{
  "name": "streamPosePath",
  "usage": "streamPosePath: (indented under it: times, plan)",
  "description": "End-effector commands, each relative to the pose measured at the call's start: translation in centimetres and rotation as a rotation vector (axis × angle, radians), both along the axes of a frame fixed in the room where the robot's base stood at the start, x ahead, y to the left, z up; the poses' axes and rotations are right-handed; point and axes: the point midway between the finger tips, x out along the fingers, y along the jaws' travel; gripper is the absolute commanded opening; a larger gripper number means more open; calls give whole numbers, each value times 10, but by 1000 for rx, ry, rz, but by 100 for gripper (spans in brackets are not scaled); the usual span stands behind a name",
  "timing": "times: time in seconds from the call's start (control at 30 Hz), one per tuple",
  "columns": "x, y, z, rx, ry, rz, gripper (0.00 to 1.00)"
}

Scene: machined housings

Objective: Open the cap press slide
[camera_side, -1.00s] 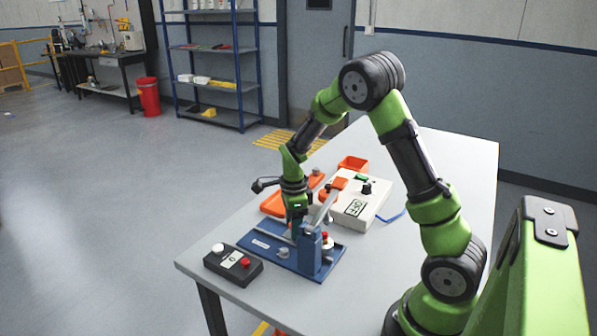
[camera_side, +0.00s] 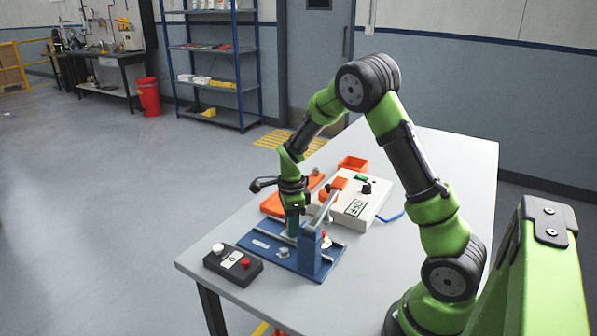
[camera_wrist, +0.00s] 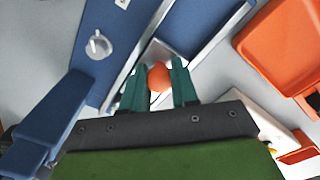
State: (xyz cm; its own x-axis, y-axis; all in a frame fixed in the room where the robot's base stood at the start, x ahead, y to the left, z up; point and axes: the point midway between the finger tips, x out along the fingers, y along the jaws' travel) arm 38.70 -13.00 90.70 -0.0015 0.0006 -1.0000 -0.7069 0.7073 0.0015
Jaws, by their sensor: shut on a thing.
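The cap press is a blue base plate (camera_side: 262,248) with metal rails and an upright blue post (camera_side: 308,252), on the table. In the wrist view its plate (camera_wrist: 85,75) shows a silver knob (camera_wrist: 98,45) and slanting rails. My gripper (camera_side: 292,232) is low over the rails beside the post. In the wrist view my gripper (camera_wrist: 158,85) has its teal fingers shut on a round orange knob (camera_wrist: 158,77), which sits at the slide rails. The body of the slide under the knob is mostly hidden by the fingers.
A black button box (camera_side: 232,265) stands at the front left of the press. A white box marked OFF (camera_side: 355,208) is behind right. An orange tray (camera_side: 270,205) lies behind; it also shows in the wrist view (camera_wrist: 285,45). The table's right side is clear.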

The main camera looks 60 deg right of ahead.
Motion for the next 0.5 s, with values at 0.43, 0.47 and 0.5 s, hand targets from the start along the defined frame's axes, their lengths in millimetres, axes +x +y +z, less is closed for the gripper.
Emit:
streamPosePath:
  times: [0.43,0.47,0.5]
  plan:
    - [86,-1,0,-2,-4,0,0]
    - [90,-1,1,-3,-4,0,0]
    - [93,-1,1,-3,-4,0,0]
